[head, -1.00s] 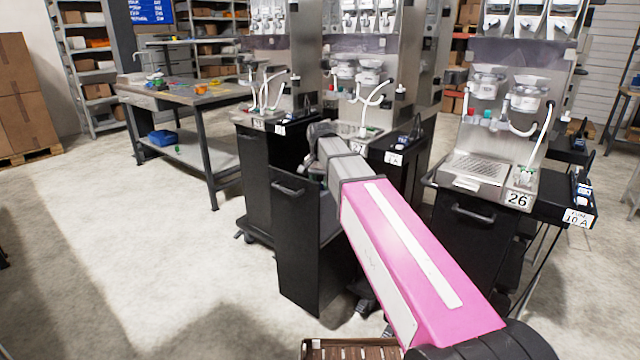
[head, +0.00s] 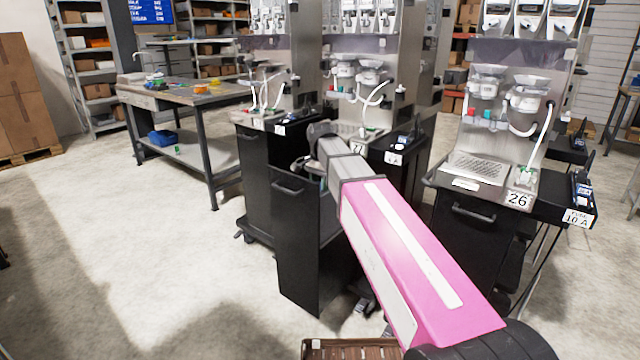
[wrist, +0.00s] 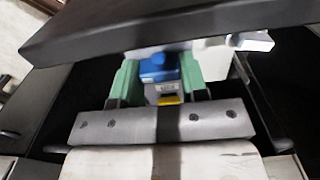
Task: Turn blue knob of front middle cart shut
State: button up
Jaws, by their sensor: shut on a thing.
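The front middle cart (head: 300,235) is black, with its front panel pulled out towards me and a grey steel dispenser above. In the wrist view the blue knob (wrist: 158,68) sits under a dark edge, above a label and a yellow part. My gripper (wrist: 158,82) has its two green fingers on either side of the blue knob and is shut on it. The knob's far side is hidden. In the head view my arm covers the knob, and the fingers cannot be made out there.
A cart numbered 26 (head: 470,220) stands to the right. A workbench (head: 190,95) with small items is at the left. A brown crate (head: 325,350) lies at the bottom edge. The floor on the left is clear. In the wrist view a dark panel (wrist: 150,30) runs close above my fingers.

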jog(key=o, duration=0.9)
jog(key=shift+r, duration=0.1)
notch_tip(320, 180, up, 11)
jog(key=shift+f, duration=0.2)
